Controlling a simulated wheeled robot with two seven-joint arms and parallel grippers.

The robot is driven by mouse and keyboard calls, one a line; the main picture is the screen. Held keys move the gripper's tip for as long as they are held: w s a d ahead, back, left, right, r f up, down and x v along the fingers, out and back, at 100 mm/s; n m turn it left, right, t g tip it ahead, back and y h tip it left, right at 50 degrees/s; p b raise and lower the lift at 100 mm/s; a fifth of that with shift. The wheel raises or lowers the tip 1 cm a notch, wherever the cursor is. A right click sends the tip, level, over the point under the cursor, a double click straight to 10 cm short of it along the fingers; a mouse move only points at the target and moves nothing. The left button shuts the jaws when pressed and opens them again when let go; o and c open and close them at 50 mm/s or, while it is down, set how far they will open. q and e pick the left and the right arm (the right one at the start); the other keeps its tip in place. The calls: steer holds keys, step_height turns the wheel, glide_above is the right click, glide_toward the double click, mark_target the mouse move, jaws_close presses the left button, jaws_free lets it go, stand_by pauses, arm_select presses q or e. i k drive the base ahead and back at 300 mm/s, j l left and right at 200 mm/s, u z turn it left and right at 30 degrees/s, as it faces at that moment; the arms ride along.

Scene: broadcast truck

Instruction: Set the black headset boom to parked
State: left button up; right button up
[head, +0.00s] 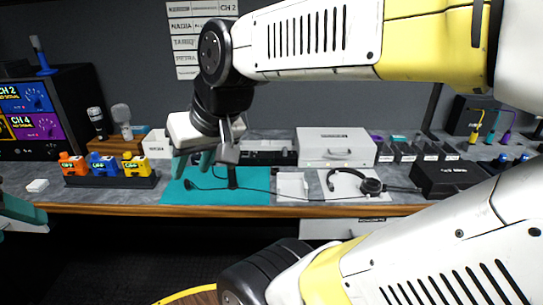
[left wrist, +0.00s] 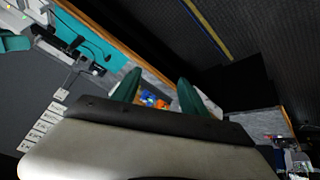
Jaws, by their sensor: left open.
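The black headset (head: 370,186) lies on a white sheet (head: 345,190) on the counter, right of centre. It has a curved band and a round dark earpiece. Its boom is too small to make out clearly. My right gripper (head: 194,164) is above the teal mat (head: 225,197), well left of the headset; its teal fingers look apart and empty. My left gripper (head: 24,218) shows only partly at the left edge of the head view. In the left wrist view its two teal fingers (left wrist: 158,92) are spread, with nothing held between them.
A dark stand with a grey head (head: 229,152) rises from the mat beside my right gripper. A thin black cable crosses the counter. Orange, blue and yellow packs (head: 103,167) sit on the left. A white case (head: 336,147) stands behind the headset, a black box (head: 450,178) to its right.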

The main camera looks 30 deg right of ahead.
mark_target(385, 187)
steer(key=z, duration=1.1)
steer(key=i+l+z, duration=0.1)
steer(key=l+z, duration=0.25)
steer(key=i+l+z, duration=0.15)
steer(key=l+z, duration=0.2)
steer(key=i+l+z, duration=0.2)
steer(key=z, duration=0.15)
steer(key=i+u, duration=0.35)
